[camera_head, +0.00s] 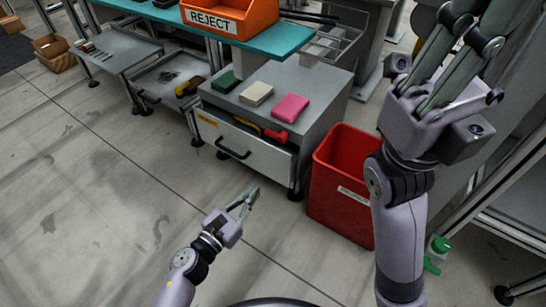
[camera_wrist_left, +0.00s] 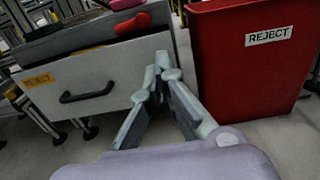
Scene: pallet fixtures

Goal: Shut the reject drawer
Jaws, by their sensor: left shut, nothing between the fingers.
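The drawer (camera_head: 243,150) is in the grey cabinet under the teal shelf. It stands partly pulled out, with a red item (camera_head: 276,135) and a yellow one showing inside behind its front. In the left wrist view the drawer front (camera_wrist_left: 100,92) is at the left, handle in view. My left gripper (camera_head: 250,192) is shut and empty, low in front of the drawer's right part, apart from the handle. My right gripper (camera_head: 470,30) is raised at the upper right; its fingertips are not clear.
A red bin (camera_head: 335,185) marked REJECT stands right of the drawer. Green, cream and pink blocks (camera_head: 289,107) lie on the cabinet top. An orange REJECT bin (camera_head: 235,18) sits on the teal shelf (camera_head: 275,43). The floor in front and left is clear. A green bottle (camera_head: 436,252) stands lower right.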

